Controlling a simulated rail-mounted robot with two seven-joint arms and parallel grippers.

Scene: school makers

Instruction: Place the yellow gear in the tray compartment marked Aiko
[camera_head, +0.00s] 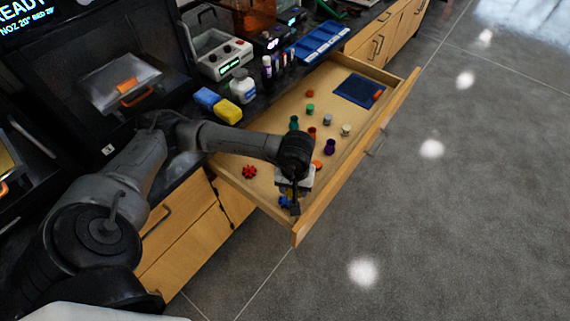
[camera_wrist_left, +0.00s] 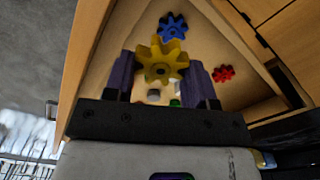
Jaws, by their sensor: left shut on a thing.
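The yellow gear (camera_wrist_left: 162,62) is between the two finger pads of my left gripper (camera_wrist_left: 161,78) in the left wrist view. The gripper is shut on it. In the head view my left gripper (camera_head: 293,197) is at the near end of the open drawer, and the yellow gear is mostly hidden there. A blue tray with compartments (camera_head: 320,43) lies on the counter beyond the drawer; its markings are too small to read. My right gripper is not in view.
The open drawer (camera_head: 236,181) holds a blue gear (camera_head: 284,202), a red gear (camera_head: 249,172), several small coloured parts and a dark blue mat (camera_head: 358,90). Bottles (camera_head: 243,86), a yellow-and-blue sponge (camera_head: 227,111) and a white device (camera_head: 222,57) stand on the counter.

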